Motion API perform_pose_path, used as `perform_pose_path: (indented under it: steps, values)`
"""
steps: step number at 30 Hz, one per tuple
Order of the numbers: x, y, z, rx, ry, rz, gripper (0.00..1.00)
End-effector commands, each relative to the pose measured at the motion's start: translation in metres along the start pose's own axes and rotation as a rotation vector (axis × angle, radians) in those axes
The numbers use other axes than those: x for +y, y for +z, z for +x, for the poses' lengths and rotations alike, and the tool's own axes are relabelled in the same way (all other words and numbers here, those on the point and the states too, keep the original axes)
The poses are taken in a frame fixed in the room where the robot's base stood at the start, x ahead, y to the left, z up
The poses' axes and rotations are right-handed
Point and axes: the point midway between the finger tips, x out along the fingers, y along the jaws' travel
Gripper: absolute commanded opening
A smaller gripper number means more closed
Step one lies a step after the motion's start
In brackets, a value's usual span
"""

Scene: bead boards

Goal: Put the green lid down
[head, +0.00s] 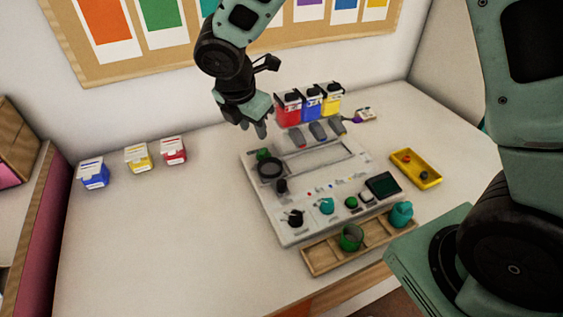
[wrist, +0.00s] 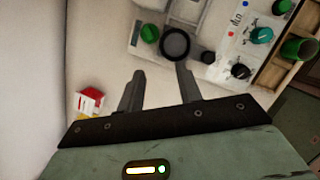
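My gripper (head: 260,127) hangs above the back left of the white machine (head: 262,205). In the wrist view my gripper (wrist: 160,69) has its two fingers apart with nothing between them. A small round green piece (head: 263,155), perhaps the green lid, sits at the machine's back left corner, beside a dark ring (head: 270,169). The wrist view shows this green piece (wrist: 150,33) beyond the left fingertip, apart from it. A green knob-like piece (head: 351,202) is at the machine's front. A green cup (head: 350,238) stands in the wooden tray (head: 322,262).
Red, blue and yellow dispensers (head: 311,104) stand at the machine's back, close right of my gripper. Blue, yellow and red boxes (head: 140,157) stand at the left. A yellow tray (head: 416,168) lies at the right. The table's front left is clear.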

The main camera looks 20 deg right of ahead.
Motion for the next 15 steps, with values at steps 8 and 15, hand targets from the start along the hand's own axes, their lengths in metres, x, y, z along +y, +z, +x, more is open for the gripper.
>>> perform_pose_path:
  steps: [8, 15]
  values:
    - [-0.129, -0.081, -0.085, 0.194, -0.131, 0.825, 0.35]
    - [-0.204, -0.115, -0.109, 0.256, -0.267, 1.327, 0.35]
